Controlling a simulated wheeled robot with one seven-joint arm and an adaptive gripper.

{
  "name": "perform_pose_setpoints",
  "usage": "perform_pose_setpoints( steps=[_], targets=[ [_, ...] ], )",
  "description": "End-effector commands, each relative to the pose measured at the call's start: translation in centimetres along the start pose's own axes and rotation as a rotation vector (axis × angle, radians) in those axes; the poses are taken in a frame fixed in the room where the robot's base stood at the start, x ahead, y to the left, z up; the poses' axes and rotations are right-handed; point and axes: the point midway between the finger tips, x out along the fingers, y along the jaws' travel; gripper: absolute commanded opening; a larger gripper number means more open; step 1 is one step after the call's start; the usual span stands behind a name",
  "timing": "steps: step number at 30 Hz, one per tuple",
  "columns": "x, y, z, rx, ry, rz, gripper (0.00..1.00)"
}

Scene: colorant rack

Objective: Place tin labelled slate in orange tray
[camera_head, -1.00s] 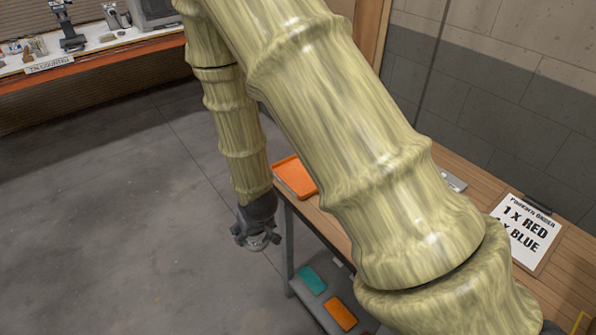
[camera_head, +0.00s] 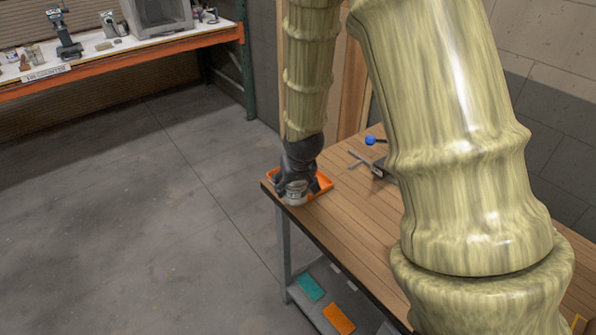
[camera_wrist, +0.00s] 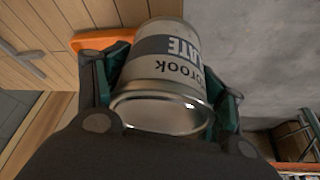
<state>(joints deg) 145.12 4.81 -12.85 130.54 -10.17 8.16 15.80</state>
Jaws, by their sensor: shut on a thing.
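The tin (camera_wrist: 162,70) is white and grey with a metal rim; the end of its label reads "ATE" in the wrist view. My gripper (camera_wrist: 165,95) is shut around the tin, with a finger on each side. In the head view the tin (camera_head: 295,192) hangs from my gripper (camera_head: 294,180) at the front of the orange tray (camera_head: 322,184). The tray lies at the table's far left corner, partly hidden by my gripper. Its orange edge (camera_wrist: 90,39) shows beside the tin in the wrist view. I cannot tell whether the tin touches the tray.
The wooden table (camera_head: 352,220) has free room right of the tray. A blue-capped item (camera_head: 370,140) and a metal tool (camera_head: 358,160) lie behind. A teal tray (camera_head: 310,287) and another orange piece (camera_head: 338,318) lie on the lower shelf.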

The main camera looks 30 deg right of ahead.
Motion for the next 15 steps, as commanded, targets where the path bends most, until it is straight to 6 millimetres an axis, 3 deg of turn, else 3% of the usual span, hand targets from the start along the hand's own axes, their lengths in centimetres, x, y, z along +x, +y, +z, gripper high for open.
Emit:
perform_pose_setpoints(
  steps=[15],
  targets=[
    [4.3,3.5,-8.4,0.001,0.000,0.000,0.37]
  ],
)
